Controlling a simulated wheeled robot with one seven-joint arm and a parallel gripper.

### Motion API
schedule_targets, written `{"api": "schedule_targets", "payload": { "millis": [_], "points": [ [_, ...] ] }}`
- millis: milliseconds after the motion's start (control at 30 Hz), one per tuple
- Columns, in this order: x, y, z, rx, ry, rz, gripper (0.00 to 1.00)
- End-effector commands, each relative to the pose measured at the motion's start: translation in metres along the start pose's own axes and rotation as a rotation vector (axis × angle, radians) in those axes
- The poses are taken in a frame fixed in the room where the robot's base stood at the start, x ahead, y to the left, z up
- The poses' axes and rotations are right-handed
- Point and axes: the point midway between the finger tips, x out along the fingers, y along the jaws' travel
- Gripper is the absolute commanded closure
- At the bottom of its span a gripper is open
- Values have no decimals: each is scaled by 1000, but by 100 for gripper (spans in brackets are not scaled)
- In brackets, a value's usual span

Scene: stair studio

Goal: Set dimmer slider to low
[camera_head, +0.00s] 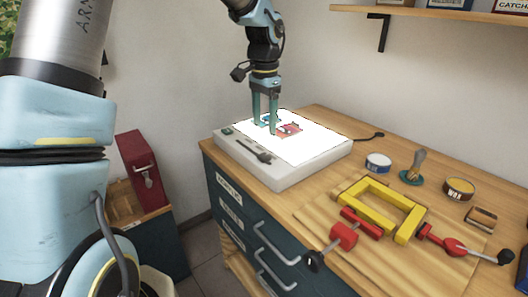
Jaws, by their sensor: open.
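A light box (288,178) with a pale body sits on the wooden cabinet top, and its panel (307,148) glows bright white. On the box's front strip, a dark slider (262,156) sits toward the right end of its slot. A small green switch (227,131) is at the strip's left end. My gripper (264,129) points down, open, with its two teal fingers apart. Its tips appear over the panel's left front part, just behind the slider strip. I cannot tell whether they touch the panel. Nothing shows between the fingers.
Small red and blue pieces (290,129) lie on the panel beside my fingers. A yellow frame (381,196) with red clamps lies on a board to the right. Tins (378,162), a brush (415,166) and a cable are behind it. A shelf (430,12) hangs above.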

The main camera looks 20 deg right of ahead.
Motion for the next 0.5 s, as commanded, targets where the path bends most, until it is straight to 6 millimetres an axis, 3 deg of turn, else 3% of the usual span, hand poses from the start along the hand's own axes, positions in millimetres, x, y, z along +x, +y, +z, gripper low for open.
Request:
{"api": "schedule_targets", "payload": {
  "millis": [300, 500],
  "points": [
    [58, 0, 2, -2, -4, 3, 30],
    [83, 0, 1, -2, -2, 1, 30]
  ]
}}
